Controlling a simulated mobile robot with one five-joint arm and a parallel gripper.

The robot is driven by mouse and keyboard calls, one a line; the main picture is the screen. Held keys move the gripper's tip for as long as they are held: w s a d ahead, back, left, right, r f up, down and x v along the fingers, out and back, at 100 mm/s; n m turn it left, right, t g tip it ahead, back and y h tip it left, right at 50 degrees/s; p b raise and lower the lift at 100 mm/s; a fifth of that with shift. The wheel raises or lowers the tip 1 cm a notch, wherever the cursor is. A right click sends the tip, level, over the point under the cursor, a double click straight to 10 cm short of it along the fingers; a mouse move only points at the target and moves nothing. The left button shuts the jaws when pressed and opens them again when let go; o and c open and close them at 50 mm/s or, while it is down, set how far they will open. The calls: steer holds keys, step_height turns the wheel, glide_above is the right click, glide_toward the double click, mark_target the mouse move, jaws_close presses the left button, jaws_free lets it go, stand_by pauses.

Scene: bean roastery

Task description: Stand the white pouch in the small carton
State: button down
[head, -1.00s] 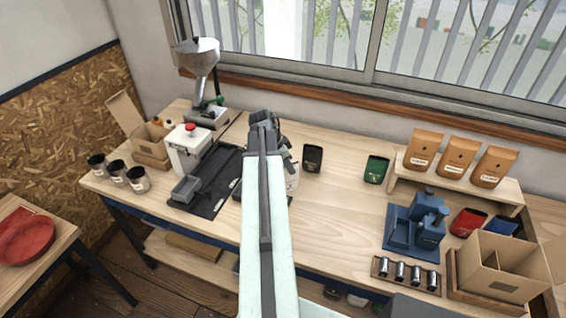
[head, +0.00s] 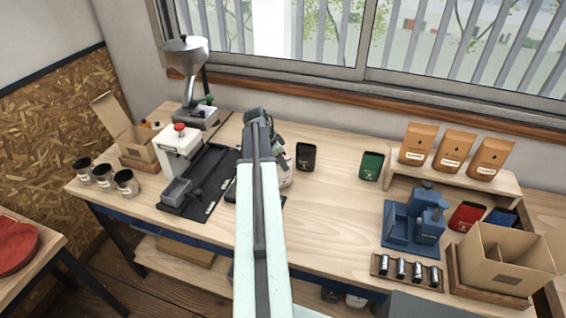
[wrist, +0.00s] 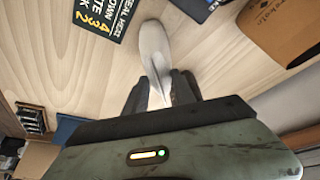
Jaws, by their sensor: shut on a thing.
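My gripper (wrist: 160,92) is shut on the white pouch (wrist: 153,45), which sticks out beyond the fingers over pale wood in the wrist view. In the head view my gripper (head: 262,122) is over the middle of the bench, and my arm hides most of the pouch; a pale part of it (head: 286,177) shows just to the right. The smaller carton (head: 136,142), open with its flap raised, stands at the bench's back left, to the left of my gripper and apart from it. Its inside is partly hidden.
A white sealer-like machine (head: 180,150) and a grinder (head: 190,85) stand between my gripper and that carton. Three dark cups (head: 104,176) stand at the left front. A larger divided carton (head: 490,268), blue device (head: 415,220) and brown pouches (head: 455,150) are at right.

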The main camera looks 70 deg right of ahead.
steer(key=c, duration=1)
jaws_free()
steer(key=shift+c, duration=0.2)
steer(key=shift+a+r+p, duration=0.1)
steer(key=shift+r+p, duration=0.45)
steer(key=shift+p, duration=0.1)
steer(key=p+v, duration=1)
steer(key=v, duration=0.1)
steer(key=shift+a, duration=0.15)
steer(key=shift+w, duration=0.1)
